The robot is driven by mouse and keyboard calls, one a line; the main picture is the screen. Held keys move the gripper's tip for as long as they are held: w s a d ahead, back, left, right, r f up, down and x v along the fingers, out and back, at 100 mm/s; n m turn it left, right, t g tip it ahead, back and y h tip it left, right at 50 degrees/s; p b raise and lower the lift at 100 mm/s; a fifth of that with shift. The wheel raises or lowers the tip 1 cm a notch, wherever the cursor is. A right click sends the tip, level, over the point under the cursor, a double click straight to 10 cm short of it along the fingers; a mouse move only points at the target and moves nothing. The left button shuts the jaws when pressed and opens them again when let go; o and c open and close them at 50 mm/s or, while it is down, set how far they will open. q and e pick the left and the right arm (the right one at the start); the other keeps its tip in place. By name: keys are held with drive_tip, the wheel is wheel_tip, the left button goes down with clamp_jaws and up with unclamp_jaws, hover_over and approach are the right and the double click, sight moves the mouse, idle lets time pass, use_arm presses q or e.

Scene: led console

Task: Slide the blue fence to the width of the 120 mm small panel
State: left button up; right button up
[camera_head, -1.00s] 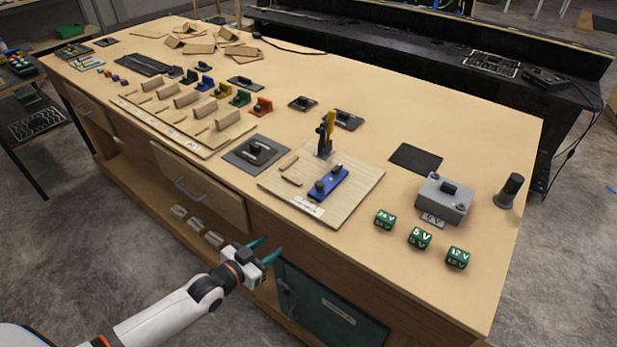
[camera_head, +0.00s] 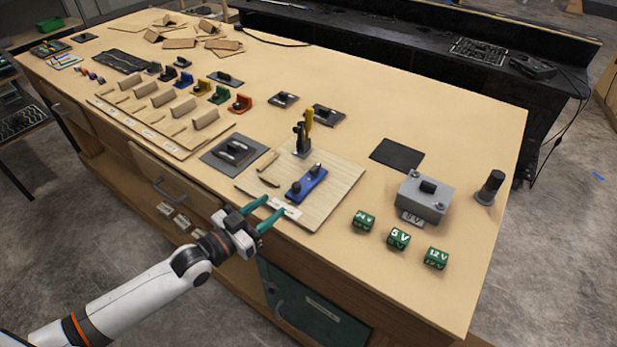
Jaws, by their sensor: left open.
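The blue fence (camera_head: 306,184) is a blue bar with two dark knobs, lying on a light wooden board (camera_head: 337,187) near the front of the workbench. A clamp with a yellow handle (camera_head: 308,118) stands behind it on the same board. A small wooden strip (camera_head: 268,161) lies on the board left of the fence. My left gripper (camera_head: 268,211) is open and empty, its teal fingers at the board's front edge over a white label, short of the fence and apart from it. Which piece is the 120 mm small panel I cannot tell. My right gripper is not in view.
A grey plate with a dark block (camera_head: 233,151) lies left of the board. Green voltage cubes (camera_head: 398,238) and a grey box (camera_head: 423,197) stand to the right. The bench middle behind is mostly clear.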

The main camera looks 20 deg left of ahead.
sight(293, 190)
use_arm(q)
drive_tip(key=shift+w+d+r, duration=0.1)
drive_tip(key=shift+w+d, duration=0.1)
drive_tip(key=shift+w, duration=0.15)
drive_tip(key=p+x, duration=0.1)
drive_tip(key=x, duration=0.3)
drive_tip(key=shift+r, duration=0.15)
drive_tip(key=x, duration=0.5)
drive_tip(key=shift+w+d+p, duration=0.15)
drive_tip(key=shift+w+p, duration=0.15)
drive_tip(key=shift+p, duration=0.05)
drive_tip(key=shift+w+d+f, duration=0.2)
drive_tip(key=shift+w+f, duration=0.05)
drive_tip(key=shift+w, duration=0.1)
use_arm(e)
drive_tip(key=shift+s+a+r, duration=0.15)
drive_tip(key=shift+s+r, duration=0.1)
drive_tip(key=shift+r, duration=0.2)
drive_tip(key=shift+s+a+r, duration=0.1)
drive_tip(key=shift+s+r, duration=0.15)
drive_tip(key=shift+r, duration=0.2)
use_arm(q)
clamp_jaws()
